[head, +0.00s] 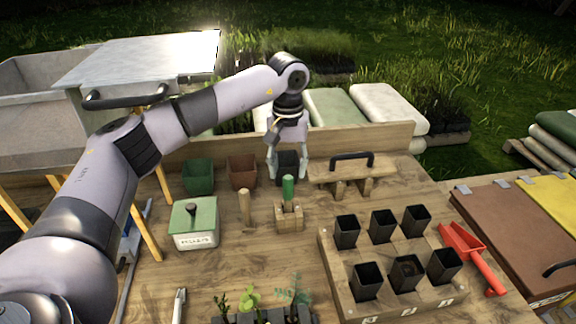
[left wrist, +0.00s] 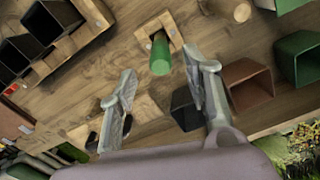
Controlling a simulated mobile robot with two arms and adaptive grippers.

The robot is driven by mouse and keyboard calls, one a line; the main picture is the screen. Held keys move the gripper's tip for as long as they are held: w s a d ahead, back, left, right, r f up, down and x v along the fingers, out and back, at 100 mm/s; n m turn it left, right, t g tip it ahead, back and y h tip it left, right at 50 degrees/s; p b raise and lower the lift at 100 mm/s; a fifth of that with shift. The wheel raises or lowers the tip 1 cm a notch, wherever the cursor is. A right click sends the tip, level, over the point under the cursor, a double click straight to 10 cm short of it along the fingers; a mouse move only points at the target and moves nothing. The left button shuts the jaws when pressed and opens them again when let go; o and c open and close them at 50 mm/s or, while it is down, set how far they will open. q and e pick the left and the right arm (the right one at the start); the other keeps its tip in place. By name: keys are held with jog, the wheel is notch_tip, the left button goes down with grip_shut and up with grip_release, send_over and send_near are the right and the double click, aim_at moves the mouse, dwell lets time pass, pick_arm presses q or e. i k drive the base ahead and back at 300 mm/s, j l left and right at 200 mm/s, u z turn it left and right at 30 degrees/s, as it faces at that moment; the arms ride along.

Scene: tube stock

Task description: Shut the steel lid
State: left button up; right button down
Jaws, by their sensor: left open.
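The steel lid (head: 145,58) is a flat grey sheet at the upper left of the head view, over the right part of a pale trough (head: 28,130). A black bar handle (head: 125,99) runs along its near edge. The trough's left part is uncovered. My left gripper (head: 288,170) is open and empty, pointing down over the wooden bench, well to the right of the lid. Its spread fingers also show in the left wrist view (left wrist: 160,70), where the lid is not seen. My right gripper is not in view.
A green-handled tool (head: 288,188) stands in a wooden block close to my left gripper. Green (head: 198,176) and brown (head: 241,171) pots stand to its left. A pellet box (head: 196,223) and a wooden rack (head: 390,300) with black pots are nearer. My left forearm crosses before the trough.

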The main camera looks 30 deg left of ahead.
aim_at(138, 71)
jog(key=k+l, duration=0.5)
jog(key=k, duration=0.15)
jog(key=k+l, duration=0.5)
jog(key=k, duration=0.2)
